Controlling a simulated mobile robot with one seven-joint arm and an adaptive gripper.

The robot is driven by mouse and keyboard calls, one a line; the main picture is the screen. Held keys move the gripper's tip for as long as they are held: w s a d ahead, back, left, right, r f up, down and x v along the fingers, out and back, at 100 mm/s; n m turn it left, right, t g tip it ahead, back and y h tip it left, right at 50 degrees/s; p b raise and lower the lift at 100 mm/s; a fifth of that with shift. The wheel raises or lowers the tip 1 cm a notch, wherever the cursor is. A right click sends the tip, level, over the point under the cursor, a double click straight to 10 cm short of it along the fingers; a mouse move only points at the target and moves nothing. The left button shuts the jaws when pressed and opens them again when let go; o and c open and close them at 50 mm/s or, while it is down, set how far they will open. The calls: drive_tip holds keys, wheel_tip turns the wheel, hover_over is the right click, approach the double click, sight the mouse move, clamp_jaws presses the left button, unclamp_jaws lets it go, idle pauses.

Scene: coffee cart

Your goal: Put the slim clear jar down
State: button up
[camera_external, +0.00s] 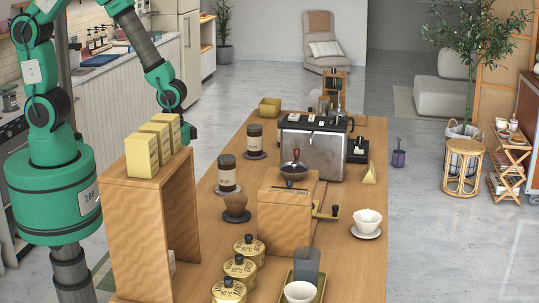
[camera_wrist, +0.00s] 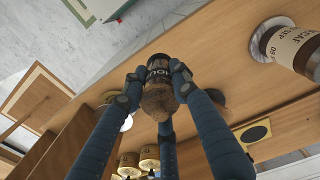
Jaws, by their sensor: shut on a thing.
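The slim clear jar (camera_wrist: 158,96), with brown contents and a dark lettered part, is between the fingers of my gripper (camera_wrist: 159,84) in the wrist view. The blue fingers are shut on it from both sides, and a further finger shows below it. The wooden counter (camera_wrist: 215,45) lies behind the jar in that view. I cannot tell whether the jar touches it. In the external view my arm reaches down behind the wooden shelf unit (camera_external: 132,222); the gripper's fingers and the jar are hidden there.
Yellow boxes (camera_external: 142,156) stand on the shelf unit. Two dark-lidded canisters (camera_external: 227,178) (camera_external: 255,139), a brown dripper (camera_external: 236,205), gold tins (camera_external: 240,268) and a wooden grinder (camera_external: 285,222) stand on the counter (camera_external: 352,270). A labelled jar (camera_wrist: 291,47) is at right in the wrist view.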

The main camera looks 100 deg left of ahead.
drive_tip(key=w+d+r+n, duration=0.2)
drive_tip(key=w+d+r, duration=0.1)
drive_tip(key=w+d, duration=1.2)
drive_tip(key=w, duration=0.3)
drive_tip(key=shift+w, duration=0.15)
wheel_tip(320, 180, down, 6)
drive_tip(key=shift+f, duration=1.9)
drive_tip(key=shift+f, duration=0.1)
